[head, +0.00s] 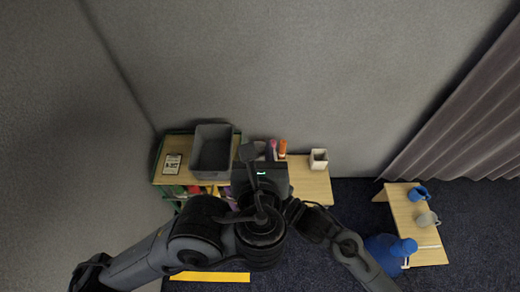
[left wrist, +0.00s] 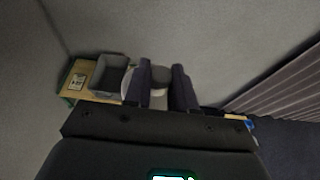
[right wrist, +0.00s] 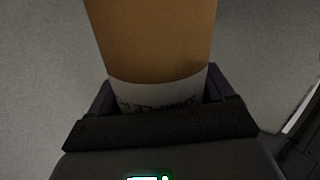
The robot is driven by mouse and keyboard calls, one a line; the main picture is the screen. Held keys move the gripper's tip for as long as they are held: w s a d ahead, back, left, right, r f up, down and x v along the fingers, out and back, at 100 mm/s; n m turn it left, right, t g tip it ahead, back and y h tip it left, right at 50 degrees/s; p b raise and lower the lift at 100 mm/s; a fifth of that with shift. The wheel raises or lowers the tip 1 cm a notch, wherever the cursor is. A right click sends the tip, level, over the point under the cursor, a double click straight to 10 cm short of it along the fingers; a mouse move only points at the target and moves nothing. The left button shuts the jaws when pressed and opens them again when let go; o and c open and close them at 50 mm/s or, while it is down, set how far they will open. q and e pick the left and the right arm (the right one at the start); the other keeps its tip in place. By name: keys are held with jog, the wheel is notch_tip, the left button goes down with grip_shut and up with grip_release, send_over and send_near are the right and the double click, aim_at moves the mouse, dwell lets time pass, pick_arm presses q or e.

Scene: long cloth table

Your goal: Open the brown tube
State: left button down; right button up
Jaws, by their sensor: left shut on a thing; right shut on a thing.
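The brown tube (right wrist: 150,40) fills the upper middle of the right wrist view, with a white lettered band (right wrist: 160,94) at its lower part. My right gripper (right wrist: 160,100) is shut around this banded part. My left gripper (head: 248,152) shows above its dark body in the head view. In the left wrist view, its two fingers (left wrist: 163,88) are shut on a small round grey-and-white piece (left wrist: 160,101). I cannot tell whether this piece is the tube's cap or joined to the tube. In the head view my left arm hides the right gripper and the tube.
A wooden table against the wall bears a grey bin (head: 211,150), a framed card (head: 172,163), purple (head: 271,149) and orange (head: 282,148) items and a white box (head: 318,159). At right, a small wooden table (head: 408,215) bears a blue mug (head: 418,193) and a grey mug (head: 427,219).

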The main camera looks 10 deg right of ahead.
aim_at(263, 150)
pick_arm(q)
jog(key=shift+d+r, duration=0.1)
jog(key=shift+r, duration=0.2)
jog(key=shift+r, duration=0.8)
jog(key=shift+r, duration=0.1)
jog(key=shift+w+d+r, duration=0.1)
jog(key=shift+d+r, duration=0.05)
jog(key=shift+r, duration=0.65)
jog(key=shift+d+r, duration=0.1)
jog(key=shift+r, duration=1.05)
pick_arm(e)
jog(key=shift+c, duration=0.7)
jog(key=shift+f, duration=0.1)
